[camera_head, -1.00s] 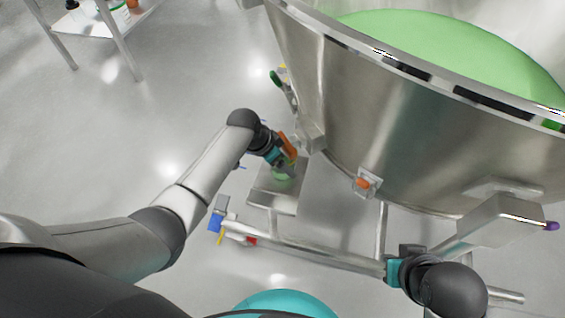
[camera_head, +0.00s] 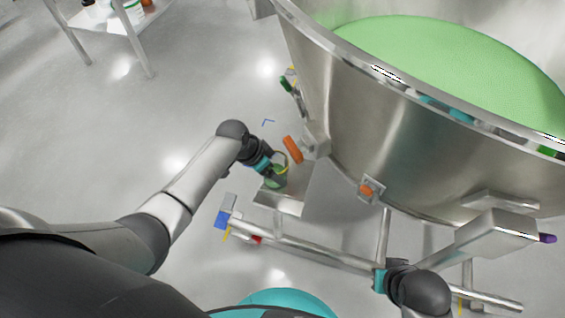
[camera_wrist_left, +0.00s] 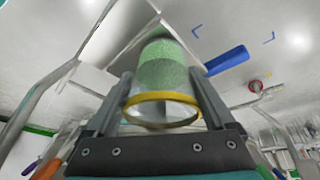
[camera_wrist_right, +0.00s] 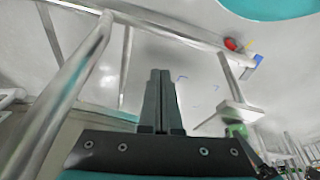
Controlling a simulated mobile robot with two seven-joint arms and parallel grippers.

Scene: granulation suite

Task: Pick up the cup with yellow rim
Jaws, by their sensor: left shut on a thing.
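The cup with yellow rim (camera_wrist_left: 168,68) is clear and holds green material. It sits between the two fingers of my left gripper (camera_wrist_left: 161,82), which is shut on it. In the head view the cup (camera_head: 274,182) shows small and green at the end of my left arm, over or on a small metal platform (camera_head: 318,187); I cannot tell whether it touches. My right gripper (camera_wrist_right: 161,78) has its fingers together with nothing visible between them. In the head view it is beside the lower metal frame and partly hidden by my wrist.
A large steel vessel (camera_head: 345,120) full of green material stands at right, with an orange handle (camera_head: 293,149) near my left gripper. A metal tube frame (camera_head: 300,250) with a blue piece (camera_head: 221,218) runs below. A shelf (camera_head: 90,18) is at upper left. The floor at left is clear.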

